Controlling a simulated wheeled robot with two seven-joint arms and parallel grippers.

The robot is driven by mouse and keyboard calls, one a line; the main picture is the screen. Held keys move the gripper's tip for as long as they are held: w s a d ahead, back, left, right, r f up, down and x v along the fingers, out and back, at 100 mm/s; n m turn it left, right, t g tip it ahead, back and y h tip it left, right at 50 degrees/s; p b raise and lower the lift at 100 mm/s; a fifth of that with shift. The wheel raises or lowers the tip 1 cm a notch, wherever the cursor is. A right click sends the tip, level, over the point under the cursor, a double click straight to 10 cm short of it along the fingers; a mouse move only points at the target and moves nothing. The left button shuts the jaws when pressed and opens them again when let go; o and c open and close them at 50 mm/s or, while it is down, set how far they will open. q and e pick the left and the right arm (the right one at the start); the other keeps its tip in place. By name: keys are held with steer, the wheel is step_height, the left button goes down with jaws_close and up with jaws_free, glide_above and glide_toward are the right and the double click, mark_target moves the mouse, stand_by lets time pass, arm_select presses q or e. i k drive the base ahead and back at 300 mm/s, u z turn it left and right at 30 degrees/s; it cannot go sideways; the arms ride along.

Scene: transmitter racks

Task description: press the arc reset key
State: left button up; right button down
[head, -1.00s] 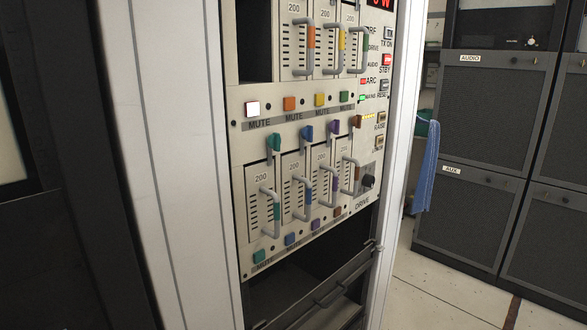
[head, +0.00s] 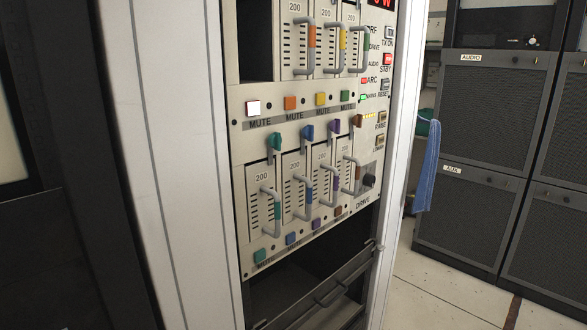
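The ARC label (head: 372,81) is on the right strip of the rack's control panel, with a lit red lamp (head: 363,82) at its left. The small grey reset key (head: 385,84) is right of the label, with partly legible RESET lettering under it. It sits below the red STBY key (head: 387,60) and the TX ON key (head: 389,33). Nothing touches the reset key. Neither of my grippers is in view.
Below are the RAISE key (head: 381,118), the LOWER key (head: 379,142) and a black DRIVE knob (head: 368,181). Several handled modules and coloured MUTE buttons fill the panel's left. A white rack post (head: 404,110) borders the keys. A blue cloth (head: 428,165) hangs beyond.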

mark_target(385, 83)
steer(key=z, duration=1.65)
steer(key=i, duration=0.75)
steer(key=u, duration=2.4)
